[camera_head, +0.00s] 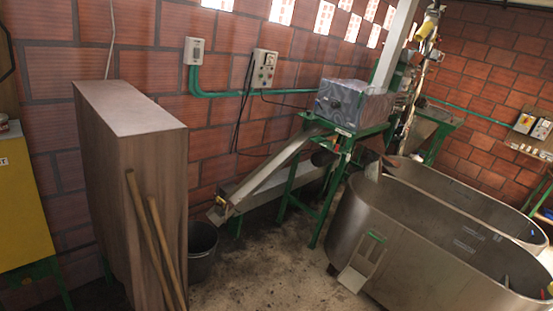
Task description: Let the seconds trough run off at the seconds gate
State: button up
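A long sloping metal trough (275,172) runs down to the left from the pulper's green stand. At its low end is a small fitting with a yellow part (221,201), which may be a gate; I cannot tell whether it is open. A dark bucket (203,262) stands on the floor just below that end. A steel tank (405,255) at the right has a small front gate with a green handle (376,237) above a short metal spout (352,278). No label shows which trough or gate is the seconds one. My gripper is not in view.
A tall wooden cabinet (130,170) stands at the left, with two wooden poles (150,235) leaning on it. A yellow box (22,205) is at the far left. A second tank (480,200) lies behind the first. Floor (280,275) between bucket and tank is clear.

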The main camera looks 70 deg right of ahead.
aim_at(219, 210)
jog(key=k, duration=0.45)
jog(key=z, duration=0.6)
jog(key=i, duration=0.6)
jog(key=z, duration=1.7)
jog(key=k, duration=0.2)
jog(key=u, duration=0.35)
